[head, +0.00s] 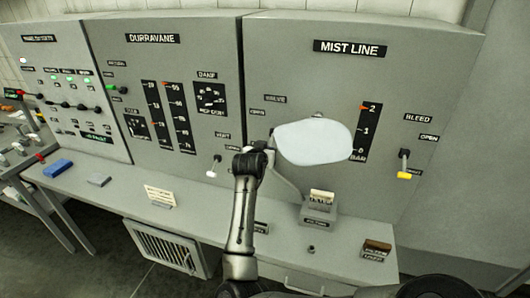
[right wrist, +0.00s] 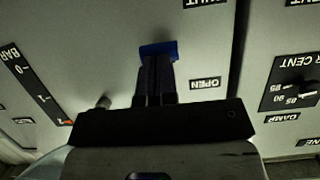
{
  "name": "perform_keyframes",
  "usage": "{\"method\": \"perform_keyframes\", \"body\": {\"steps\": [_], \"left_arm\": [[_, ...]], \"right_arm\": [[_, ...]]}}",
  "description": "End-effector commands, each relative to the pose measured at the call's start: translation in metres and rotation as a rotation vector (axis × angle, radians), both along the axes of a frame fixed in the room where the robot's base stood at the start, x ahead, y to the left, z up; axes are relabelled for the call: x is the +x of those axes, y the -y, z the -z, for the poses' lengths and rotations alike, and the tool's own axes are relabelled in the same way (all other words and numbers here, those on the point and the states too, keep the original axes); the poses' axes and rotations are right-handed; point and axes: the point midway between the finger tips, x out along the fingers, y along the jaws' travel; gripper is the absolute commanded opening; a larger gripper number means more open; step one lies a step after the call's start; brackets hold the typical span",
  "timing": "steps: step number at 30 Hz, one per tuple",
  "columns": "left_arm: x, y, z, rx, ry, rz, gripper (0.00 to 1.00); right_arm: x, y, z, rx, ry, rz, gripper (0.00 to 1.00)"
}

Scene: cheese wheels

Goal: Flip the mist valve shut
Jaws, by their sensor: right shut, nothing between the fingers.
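The mist line panel (head: 347,75) fills the right of the head view. My right arm (head: 243,215) reaches up in front of it, and its pale shell (head: 313,141) covers the panel's middle and hides the gripper and valve handle. In the right wrist view, which shows the panel upside down, a blue handle (right wrist: 158,48) lies just beyond my right gripper (right wrist: 157,68). The fingers are shut and empty, overlapping the handle in the picture; contact cannot be told. An OPEN label (right wrist: 205,84) is to the right, with a partly cut-off label above it. My left gripper is not in view.
A yellow-tipped bleed lever (head: 404,174) stands right of the mist gauge (head: 366,130). A white-tipped lever (head: 212,170) is on the Durravane panel (head: 180,60). The desk ledge below holds a small box (head: 318,212), a card (head: 160,195) and a blue block (head: 58,168).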

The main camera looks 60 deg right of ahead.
Motion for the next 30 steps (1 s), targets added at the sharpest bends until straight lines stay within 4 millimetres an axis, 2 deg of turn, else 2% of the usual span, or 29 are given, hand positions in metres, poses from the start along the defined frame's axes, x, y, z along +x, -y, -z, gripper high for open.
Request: {"method": "perform_keyframes", "body": {"steps": [6,20,23,28,30], "left_arm": [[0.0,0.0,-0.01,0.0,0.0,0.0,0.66],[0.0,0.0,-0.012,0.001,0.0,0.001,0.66],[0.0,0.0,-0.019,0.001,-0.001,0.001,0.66],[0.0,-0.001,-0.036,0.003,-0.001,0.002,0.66],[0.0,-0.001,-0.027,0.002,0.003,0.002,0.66]], "right_arm": [[0.0,0.0,-0.011,0.0,0.0,0.0,0.0],[0.0,-0.003,-0.013,0.001,0.0,0.0,0.0],[-0.001,-0.011,-0.018,0.001,0.0,-0.001,0.0],[-0.007,-0.039,-0.031,0.002,0.001,0.0,0.0],[-0.009,-0.052,-0.029,0.0,0.003,0.001,0.0]]}}
